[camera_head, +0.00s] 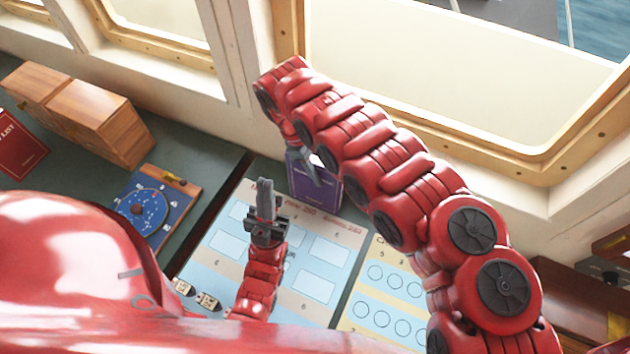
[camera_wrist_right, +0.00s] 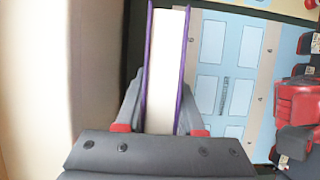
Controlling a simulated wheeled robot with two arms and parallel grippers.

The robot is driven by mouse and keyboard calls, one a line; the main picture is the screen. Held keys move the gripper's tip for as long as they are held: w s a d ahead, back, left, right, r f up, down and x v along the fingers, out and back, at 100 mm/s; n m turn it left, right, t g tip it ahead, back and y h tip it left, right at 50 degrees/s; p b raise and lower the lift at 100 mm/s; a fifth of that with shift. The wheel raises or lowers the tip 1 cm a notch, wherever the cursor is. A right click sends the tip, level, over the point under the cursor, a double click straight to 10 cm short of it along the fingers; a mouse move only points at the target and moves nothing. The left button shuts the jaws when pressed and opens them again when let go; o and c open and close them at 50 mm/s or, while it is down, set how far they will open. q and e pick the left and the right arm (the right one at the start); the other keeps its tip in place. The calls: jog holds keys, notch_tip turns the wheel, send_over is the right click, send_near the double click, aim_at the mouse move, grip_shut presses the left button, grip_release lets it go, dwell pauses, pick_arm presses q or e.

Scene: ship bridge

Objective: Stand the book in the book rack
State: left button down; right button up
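The purple book (camera_head: 316,194) is upright near the window wall, above the desk's back edge. My right gripper (camera_head: 308,166) comes down on it from above. In the right wrist view, the fingers lie on both purple covers of the book (camera_wrist_right: 165,70), with its white page edge between them. Whether the book touches the desk is unclear. My left gripper (camera_head: 265,195) points up over the blue chart, apart from the book; its fingers look close together, but the gap is unclear. I cannot surely identify the book rack; wooden boxes (camera_head: 80,110) stand at the left.
A red book (camera_head: 18,145) is at the far left edge. A blue dial board (camera_head: 155,208) lies on the green desk. The blue chart (camera_head: 318,258) and a yellow chart (camera_head: 385,300) cover the middle. Small dice-like blocks (camera_head: 207,300) are near my body.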

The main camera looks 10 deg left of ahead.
grip_shut()
dwell(1.0)
